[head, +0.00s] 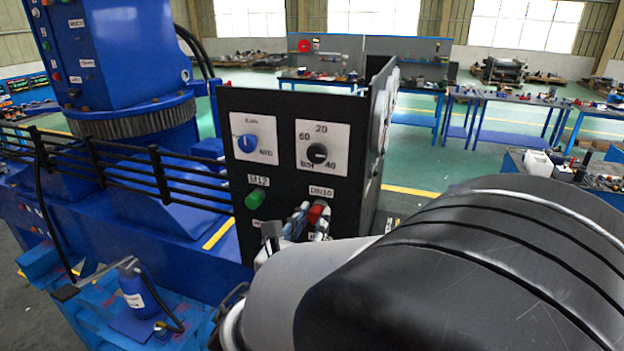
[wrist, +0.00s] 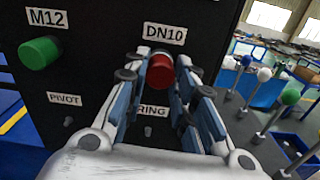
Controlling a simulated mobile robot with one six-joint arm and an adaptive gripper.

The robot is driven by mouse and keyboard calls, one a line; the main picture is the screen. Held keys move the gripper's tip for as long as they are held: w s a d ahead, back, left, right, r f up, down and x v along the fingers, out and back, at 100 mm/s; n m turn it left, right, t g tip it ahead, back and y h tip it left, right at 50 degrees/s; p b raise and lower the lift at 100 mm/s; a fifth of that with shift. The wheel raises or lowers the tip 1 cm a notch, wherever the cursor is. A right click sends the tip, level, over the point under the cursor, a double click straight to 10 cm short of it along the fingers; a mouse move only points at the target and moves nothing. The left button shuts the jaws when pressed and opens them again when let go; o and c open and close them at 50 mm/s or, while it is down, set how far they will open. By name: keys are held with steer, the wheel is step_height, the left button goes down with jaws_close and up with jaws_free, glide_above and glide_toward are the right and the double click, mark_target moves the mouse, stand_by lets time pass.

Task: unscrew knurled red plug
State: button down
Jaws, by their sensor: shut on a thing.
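The red plug (wrist: 160,74) sits on the black panel under the "DN10" label, and it also shows in the head view (head: 315,212). My gripper (wrist: 161,80) reaches the panel with its two fingers on either side of the plug and is shut on it. In the head view my gripper (head: 305,222) is partly hidden behind my own arm. The knurling cannot be made out. A green plug (wrist: 40,53) sits to the left under the "M12" label, apart from my gripper; it also shows in the head view (head: 254,199).
Levers with coloured balls (wrist: 264,74) stand right of the panel in the wrist view. Black railings (head: 110,170) run at the left.

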steer(key=shift+f, duration=0.1)
steer(key=shift+n+p, duration=0.6)
steer(key=shift+p, duration=0.35)
steer(key=n+p, duration=0.2)
steer(key=shift+n+p, duration=0.35)
steer(key=shift+n, duration=0.05)
steer(key=shift+v, duration=2.05)
